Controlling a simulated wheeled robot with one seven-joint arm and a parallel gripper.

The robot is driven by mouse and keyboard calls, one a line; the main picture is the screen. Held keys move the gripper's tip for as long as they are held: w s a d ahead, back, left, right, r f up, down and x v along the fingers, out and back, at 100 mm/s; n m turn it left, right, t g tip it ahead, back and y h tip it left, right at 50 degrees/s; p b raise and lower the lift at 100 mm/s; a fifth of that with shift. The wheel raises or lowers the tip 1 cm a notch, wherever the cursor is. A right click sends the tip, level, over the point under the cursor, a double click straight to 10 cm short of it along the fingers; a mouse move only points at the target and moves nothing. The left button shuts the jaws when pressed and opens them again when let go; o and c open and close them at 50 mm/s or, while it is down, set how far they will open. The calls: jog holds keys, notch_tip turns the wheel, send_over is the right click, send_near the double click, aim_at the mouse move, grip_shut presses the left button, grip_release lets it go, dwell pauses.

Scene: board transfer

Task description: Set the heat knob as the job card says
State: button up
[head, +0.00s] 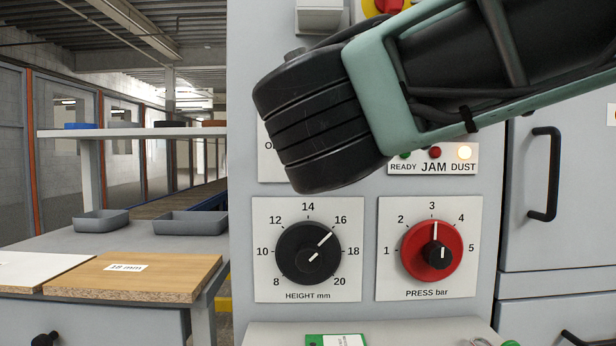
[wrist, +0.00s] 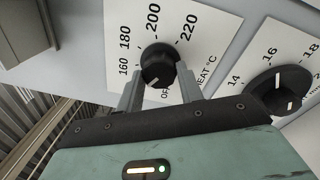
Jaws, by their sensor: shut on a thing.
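The heat knob (wrist: 158,65) is black, on a white dial plate marked OFF, 160, 180, 200 and 220. My gripper (wrist: 161,84) has one finger on each side of it and is shut on it. A white mark on the knob's cap points down-left in the wrist view; I cannot tell the exact reading. In the head view my arm covers the heat dial and the gripper. A green-edged card (head: 336,340) lies at the bottom of the head view, cut off and unreadable; I cannot tell whether it is the job card.
The height knob (head: 309,252) points near 16, the red press knob (head: 432,250) at 3. The DUST lamp (head: 463,152) is lit. A wooden board (head: 135,278), labelled 18 mm, lies on the left bench with grey trays (head: 190,222) behind. A cabinet handle (head: 543,174) stands out at right.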

jog(key=m+b, duration=1.1)
jog(key=m, duration=0.2)
jog(key=m+h+b, duration=0.1)
jog(key=m+b, duration=1.1)
jog(key=m, duration=0.1)
jog(key=shift+a+r+g+h, duration=0.1)
jog(key=shift+r+g+h, duration=0.05)
jog(key=shift+g+h, duration=0.15)
jog(key=o, duration=1)
